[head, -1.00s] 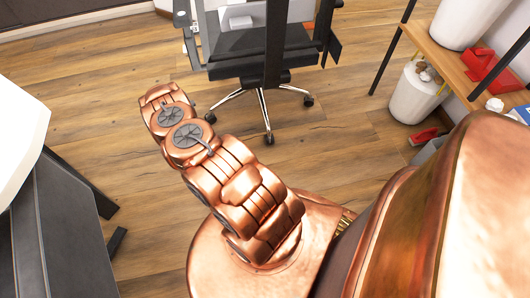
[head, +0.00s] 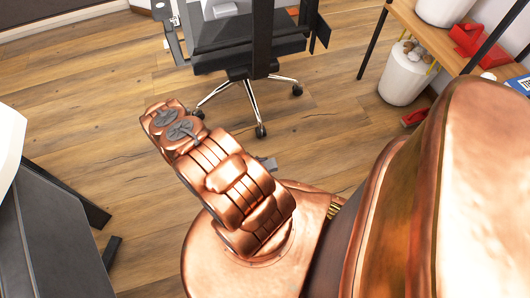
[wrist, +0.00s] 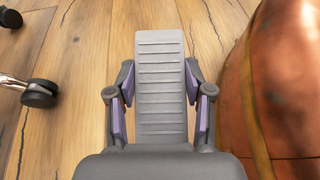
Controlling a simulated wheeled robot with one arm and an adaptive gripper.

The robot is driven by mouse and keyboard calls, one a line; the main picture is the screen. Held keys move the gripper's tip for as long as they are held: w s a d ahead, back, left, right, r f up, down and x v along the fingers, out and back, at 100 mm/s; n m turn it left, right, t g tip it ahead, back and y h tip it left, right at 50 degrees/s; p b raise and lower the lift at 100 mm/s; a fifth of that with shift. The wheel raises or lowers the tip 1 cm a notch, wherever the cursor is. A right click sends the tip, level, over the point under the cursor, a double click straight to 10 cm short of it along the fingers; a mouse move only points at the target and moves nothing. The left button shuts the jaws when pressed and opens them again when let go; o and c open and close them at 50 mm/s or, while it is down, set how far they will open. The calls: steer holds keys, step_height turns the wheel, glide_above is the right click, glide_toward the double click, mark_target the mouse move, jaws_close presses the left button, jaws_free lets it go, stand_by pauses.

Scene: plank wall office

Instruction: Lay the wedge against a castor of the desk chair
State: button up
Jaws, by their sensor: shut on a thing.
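The wedge (wrist: 160,45) is a grey, ribbed ramp. My gripper (wrist: 160,88) is shut on it, with a purple-padded finger on each side. It points away from my wrist, over the wood floor. The desk chair (head: 250,70) stands ahead in the head view, dark with chrome legs. Its nearest castor (head: 260,131) is black; another castor (head: 297,90) is to its right. In the wrist view a castor (wrist: 40,93) lies left of the wedge, with a clear floor gap between them. In the head view my arm hides most of my gripper; a small grey piece shows beside it.
A wooden shelf (head: 420,35) stands at right, with a white bin (head: 405,80) below it and a red object (head: 414,117) on the floor. A dark grey piece of furniture (head: 50,235) is at left. Plank floor is open between it and the chair.

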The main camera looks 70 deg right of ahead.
steer(key=shift+n+t+h, duration=0.3)
steer(key=shift+n+h, duration=0.2)
steer(key=f+b, duration=0.2)
steer(key=f, duration=0.1)
steer(key=d+f+b, duration=0.1)
steer(key=f+b, duration=0.1)
steer(key=f, duration=0.1)
steer(key=shift+w+d+f, duration=0.15)
steer(key=shift+d+f, duration=0.05)
steer(key=shift+f, duration=0.2)
steer(key=b, duration=0.5)
glide_above(267, 148)
steer(key=shift+f, duration=0.8)
steer(key=shift+a+f+b, duration=0.1)
steer(key=shift+f+b, duration=1)
steer(key=shift+f, duration=0.6)
steer(key=shift+f, duration=0.1)
steer(key=o, duration=1.2)
